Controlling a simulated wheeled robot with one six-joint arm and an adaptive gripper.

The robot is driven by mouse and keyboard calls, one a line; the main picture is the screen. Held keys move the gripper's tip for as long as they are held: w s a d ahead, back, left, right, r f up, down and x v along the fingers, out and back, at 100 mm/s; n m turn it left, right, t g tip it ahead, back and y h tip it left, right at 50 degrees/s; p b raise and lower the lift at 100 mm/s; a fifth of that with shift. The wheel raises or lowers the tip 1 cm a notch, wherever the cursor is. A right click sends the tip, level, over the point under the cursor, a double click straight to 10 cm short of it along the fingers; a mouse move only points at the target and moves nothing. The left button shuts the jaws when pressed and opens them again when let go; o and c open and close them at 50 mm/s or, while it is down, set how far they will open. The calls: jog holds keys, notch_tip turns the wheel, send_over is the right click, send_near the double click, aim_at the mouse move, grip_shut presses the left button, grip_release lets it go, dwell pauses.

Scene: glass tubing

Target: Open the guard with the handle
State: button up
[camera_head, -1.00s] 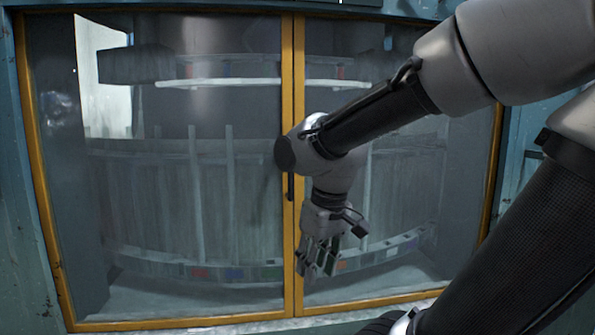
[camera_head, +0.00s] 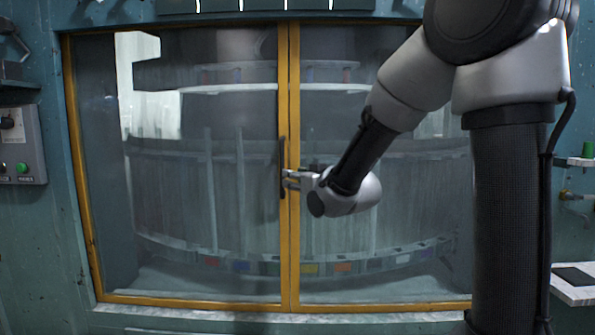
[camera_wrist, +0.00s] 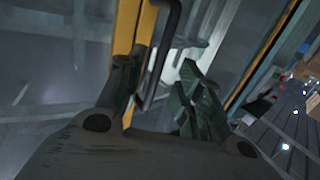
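The guard is a pair of glazed doors with yellow frames (camera_head: 295,90), standing shut. The handle (camera_head: 282,158) is a dark vertical bar on the left door's frame, close to the middle seam. My gripper (camera_head: 288,179) points left at the lower part of the handle. In the wrist view the handle (camera_wrist: 162,50) runs between the two spread fingers of my gripper (camera_wrist: 157,78), with a gap on the right side. Whether a finger touches the bar is not clear.
Behind the glass (camera_head: 230,190) is a large round machine with coloured squares along its lower rim. A grey button box (camera_head: 22,150) is on the left wall. A pale ledge (camera_head: 574,283) juts out at the lower right.

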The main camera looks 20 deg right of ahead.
jog(key=r, duration=0.1)
send_over(282, 193)
jog(key=shift+w+d+r+t, duration=0.15)
jog(key=shift+w+r+t, duration=0.05)
jog(key=shift+w+t, duration=0.15)
grip_shut()
